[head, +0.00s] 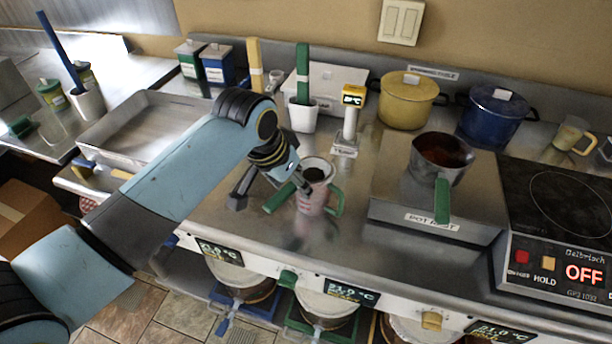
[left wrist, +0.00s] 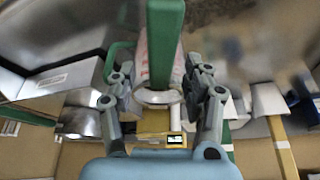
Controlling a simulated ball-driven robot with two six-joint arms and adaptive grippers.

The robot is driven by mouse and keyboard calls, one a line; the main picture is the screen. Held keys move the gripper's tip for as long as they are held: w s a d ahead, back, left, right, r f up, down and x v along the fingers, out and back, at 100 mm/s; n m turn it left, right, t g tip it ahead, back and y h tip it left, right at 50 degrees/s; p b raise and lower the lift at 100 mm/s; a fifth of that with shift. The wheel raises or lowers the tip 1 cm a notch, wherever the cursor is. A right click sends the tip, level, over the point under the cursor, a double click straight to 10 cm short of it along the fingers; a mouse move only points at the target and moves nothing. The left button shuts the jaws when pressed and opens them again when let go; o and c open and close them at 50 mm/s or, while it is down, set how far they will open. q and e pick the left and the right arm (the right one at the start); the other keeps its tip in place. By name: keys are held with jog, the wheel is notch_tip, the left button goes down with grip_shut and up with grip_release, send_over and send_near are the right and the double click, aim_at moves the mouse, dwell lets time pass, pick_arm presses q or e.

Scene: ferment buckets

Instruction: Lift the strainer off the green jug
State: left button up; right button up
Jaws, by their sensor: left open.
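The jug with the green handle (head: 313,201) stands on the steel counter, pale with reddish markings. The strainer (head: 316,165) sits on its mouth, with a dark middle, and its green handle (head: 279,198) points to the lower left. My left gripper (head: 301,184) is at the jug's left side, by the strainer's handle. In the left wrist view the strainer's green handle (left wrist: 164,40) runs between the open fingers (left wrist: 160,85), with a gap on both sides. The jug's green handle (left wrist: 116,58) shows behind it. My right gripper is not in view.
A pot with a green handle (head: 441,160) stands on the pot rest (head: 400,205) to the right. A small display stand (head: 350,120) and a white holder (head: 303,116) are behind the jug. The counter in front of the jug is clear.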

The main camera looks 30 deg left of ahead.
pick_arm(q)
jog(key=shift+f, duration=0.25)
dwell(0.3)
grip_shut()
